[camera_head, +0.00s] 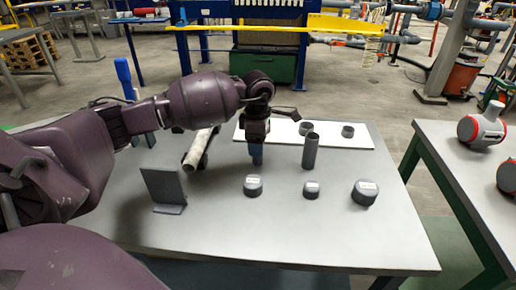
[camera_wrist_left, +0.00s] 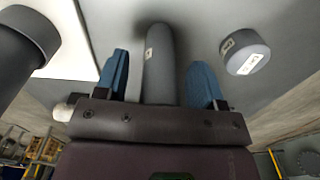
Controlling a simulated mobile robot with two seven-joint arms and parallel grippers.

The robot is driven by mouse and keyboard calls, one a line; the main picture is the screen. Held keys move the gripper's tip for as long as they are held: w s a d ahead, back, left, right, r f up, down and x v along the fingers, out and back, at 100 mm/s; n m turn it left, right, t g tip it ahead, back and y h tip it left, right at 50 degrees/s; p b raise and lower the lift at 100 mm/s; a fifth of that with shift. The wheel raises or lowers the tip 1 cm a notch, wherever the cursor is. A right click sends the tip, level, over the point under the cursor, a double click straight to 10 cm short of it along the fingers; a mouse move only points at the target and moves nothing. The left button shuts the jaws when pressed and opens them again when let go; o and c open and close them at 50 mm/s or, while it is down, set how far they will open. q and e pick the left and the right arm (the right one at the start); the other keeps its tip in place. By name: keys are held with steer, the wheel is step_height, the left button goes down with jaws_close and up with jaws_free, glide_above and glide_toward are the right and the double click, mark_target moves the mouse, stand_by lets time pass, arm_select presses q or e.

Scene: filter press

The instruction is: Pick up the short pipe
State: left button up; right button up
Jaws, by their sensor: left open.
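My left gripper (camera_head: 257,160) points down over the middle of the grey table. Its blue fingers are open in the left wrist view (camera_wrist_left: 163,72). A grey cylinder with a small white label (camera_wrist_left: 159,62), apparently the short pipe, lies between the fingers with gaps on both sides. Its near end is hidden by my gripper body, and in the head view my gripper hides it. My right gripper is out of view.
Labelled dark caps (camera_head: 253,186), (camera_head: 311,190), (camera_head: 364,193) stand along the table (camera_head: 300,238). A white panel (camera_head: 270,136) bears two rings. An upright angled bracket (camera_head: 163,187) and a pale lying pipe (camera_head: 197,152) are left of the gripper. The table front is clear.

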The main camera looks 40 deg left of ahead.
arm_select(q)
steer(key=shift+c, duration=0.3)
steer(key=c, duration=0.9)
steer(key=shift+r, duration=0.1)
steer(key=shift+c, duration=0.2)
